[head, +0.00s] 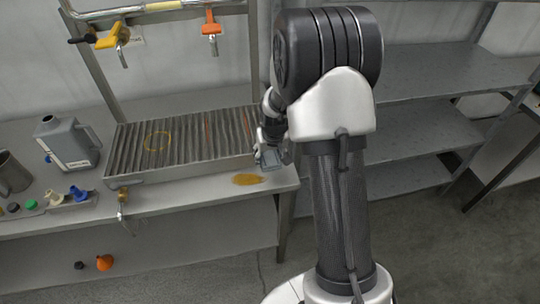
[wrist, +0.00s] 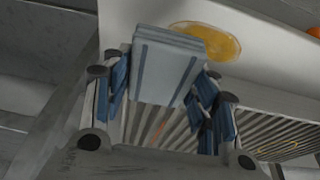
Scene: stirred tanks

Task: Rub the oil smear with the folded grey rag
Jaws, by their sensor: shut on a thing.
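The oil smear (head: 247,179) is a flat amber patch on the pale bench top, in front of the right end of the ribbed drain tray. My gripper (head: 272,150) is just right of the smear, near the bench's right end. It is shut on the folded grey rag (head: 270,160), a blue-grey block. In the wrist view the rag (wrist: 168,62) sits between the blue-padded fingers. The smear (wrist: 222,42) shows there beyond the rag and to its right, partly hidden by it. I cannot tell whether the rag touches the bench.
The ribbed tray (head: 125,178) lies behind the smear, with a brass tap (head: 123,195) at its front. A grey jug (head: 68,143) and small coloured fittings stand at the left. Grey shelves (head: 430,135) stand at the right.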

